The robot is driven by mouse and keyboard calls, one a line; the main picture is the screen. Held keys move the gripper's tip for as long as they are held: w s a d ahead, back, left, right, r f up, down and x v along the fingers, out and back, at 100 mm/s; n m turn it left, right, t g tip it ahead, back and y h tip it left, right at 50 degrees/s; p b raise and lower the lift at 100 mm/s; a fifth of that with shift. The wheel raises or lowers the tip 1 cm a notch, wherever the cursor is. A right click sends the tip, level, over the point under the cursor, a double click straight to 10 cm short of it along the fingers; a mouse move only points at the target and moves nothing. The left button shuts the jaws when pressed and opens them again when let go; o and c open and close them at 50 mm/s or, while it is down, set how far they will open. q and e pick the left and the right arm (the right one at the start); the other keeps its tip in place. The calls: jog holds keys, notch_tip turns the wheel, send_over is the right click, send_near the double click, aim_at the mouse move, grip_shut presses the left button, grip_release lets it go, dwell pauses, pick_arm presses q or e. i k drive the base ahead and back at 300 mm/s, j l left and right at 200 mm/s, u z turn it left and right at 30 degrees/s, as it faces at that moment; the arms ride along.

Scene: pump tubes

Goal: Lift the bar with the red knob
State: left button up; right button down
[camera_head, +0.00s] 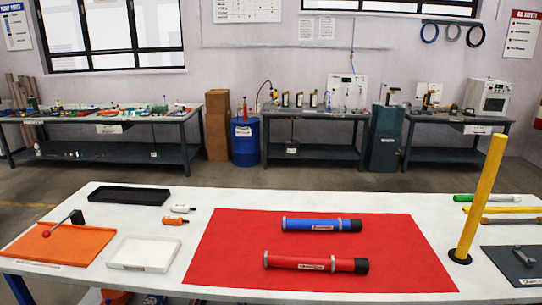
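A thin bar lies slanted over the orange tray (60,252) at the left of the white table. A small red knob (46,233) sits at its near left end. A black block (77,217) is at its far right end. The bar (62,224) looks low, close to the tray; I cannot tell whether the knob touches the tray. Neither of my grippers shows in the head view.
Blue (321,224) and red (315,263) tubes lie on a red mat (230,240). A yellow pole (480,195) stands at the right.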

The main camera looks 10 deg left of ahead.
aim_at(46, 234)
jog(key=i+j+u, duration=0.1)
jog(key=u, duration=1.65)
